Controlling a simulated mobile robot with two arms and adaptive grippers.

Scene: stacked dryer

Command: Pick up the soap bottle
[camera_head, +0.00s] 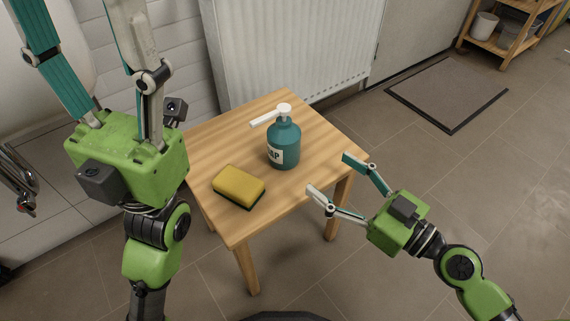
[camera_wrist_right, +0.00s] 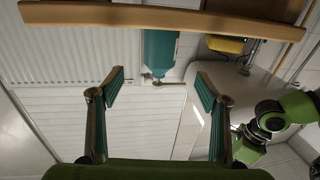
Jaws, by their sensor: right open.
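The teal soap bottle (camera_head: 284,145) with a white pump top and a white label stands upright on the small wooden table (camera_head: 243,222). My right gripper (camera_head: 329,173) is open and empty beside the table's right edge, its fingers pointing toward the bottle with a gap between. In the right wrist view, which looks upside down, the bottle (camera_wrist_right: 160,52) shows beyond and between the two spread fingers (camera_wrist_right: 160,76). My left gripper (camera_head: 78,15) is raised at the left with its fingers spread apart and empty; their tips reach the top of the picture.
A yellow sponge (camera_head: 239,184) with a dark green underside lies on the table, left of and nearer than the bottle. A white radiator (camera_head: 290,50) stands behind the table. A grey mat (camera_head: 446,92) and wooden shelf (camera_head: 497,45) are at the back right. The floor at right is clear.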

